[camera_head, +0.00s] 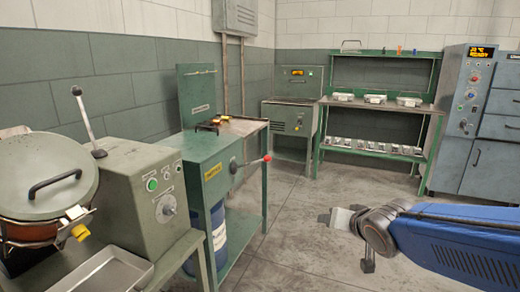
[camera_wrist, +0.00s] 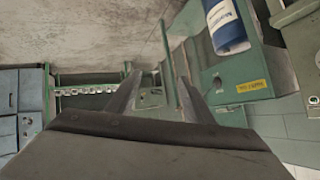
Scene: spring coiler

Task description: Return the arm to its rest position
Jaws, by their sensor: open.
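My blue arm (camera_head: 460,238) reaches in from the right edge of the head view, held over open floor. My gripper (camera_head: 338,217) is at its left end, pointing left into the room. In the wrist view my gripper (camera_wrist: 157,82) shows two grey fingers spread apart with nothing between them. It touches nothing in either view. The wrist picture looks upside down, with the floor at the top.
A green bench (camera_head: 207,150) with a red-knobbed lever stands left of my gripper. A machine with a round lid (camera_head: 45,180) is at the near left. A green shelf (camera_head: 380,105) and grey-blue cabinets (camera_head: 485,150) stand behind. The concrete floor (camera_head: 300,240) between is clear.

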